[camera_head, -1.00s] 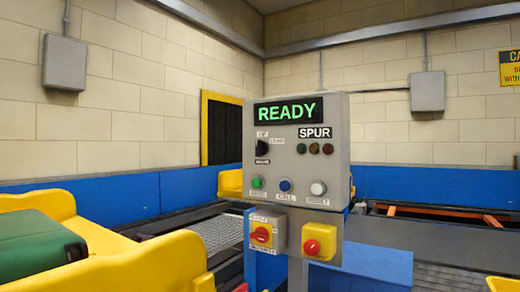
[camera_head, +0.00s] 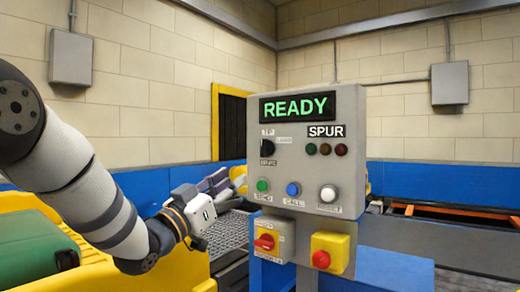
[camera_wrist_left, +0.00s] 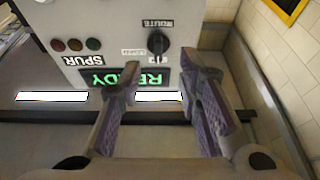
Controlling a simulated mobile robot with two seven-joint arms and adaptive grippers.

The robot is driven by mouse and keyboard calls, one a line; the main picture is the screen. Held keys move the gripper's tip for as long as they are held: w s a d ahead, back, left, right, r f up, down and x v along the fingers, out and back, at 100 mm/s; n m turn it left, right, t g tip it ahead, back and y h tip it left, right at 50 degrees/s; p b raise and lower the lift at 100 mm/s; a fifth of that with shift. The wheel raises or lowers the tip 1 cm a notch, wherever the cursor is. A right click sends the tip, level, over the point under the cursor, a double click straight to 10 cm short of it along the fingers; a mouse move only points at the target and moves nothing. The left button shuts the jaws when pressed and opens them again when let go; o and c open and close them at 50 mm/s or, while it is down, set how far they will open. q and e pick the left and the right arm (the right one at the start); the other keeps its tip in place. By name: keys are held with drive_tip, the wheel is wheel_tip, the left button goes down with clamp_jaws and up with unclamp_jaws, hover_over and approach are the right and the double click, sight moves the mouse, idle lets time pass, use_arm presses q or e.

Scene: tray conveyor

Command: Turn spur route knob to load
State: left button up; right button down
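The grey control panel (camera_head: 345,160) has a lit green READY display and a SPUR label. The black route knob (camera_head: 267,148) sits at the panel's left, below the display. In the left wrist view the panel is upside down, and the knob (camera_wrist_left: 158,44) shows with its handle roughly vertical in the picture, beside small labels. Which label it points to is hard to read. My left gripper (camera_head: 226,183) is left of the panel and lower than the knob. In the wrist view its fingers (camera_wrist_left: 163,80) are open and empty, apart from the knob. My right gripper is not in view.
Green, blue and white buttons (camera_head: 293,189) line the panel's lower part. A yellow tray holds a green case (camera_head: 35,245) at left. A conveyor (camera_head: 228,232) runs behind.

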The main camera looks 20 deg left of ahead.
sight(262, 148)
use_arm(q)
drive_tip(key=x, duration=0.3)
drive_tip(key=r+x, duration=0.1)
drive_tip(key=x, duration=0.7)
drive_tip(key=shift+s+r+b, duration=0.3)
drive_tip(key=shift+r, duration=0.05)
drive_tip(key=shift+w+d+r, duration=0.2)
drive_tip(key=shift+w+r, duration=0.15)
drive_tip(key=shift+w, duration=0.15)
drive_tip(key=shift+r, duration=0.15)
drive_tip(key=shift+s+h, duration=0.1)
drive_tip(key=shift+h, duration=0.2)
clamp_jaws()
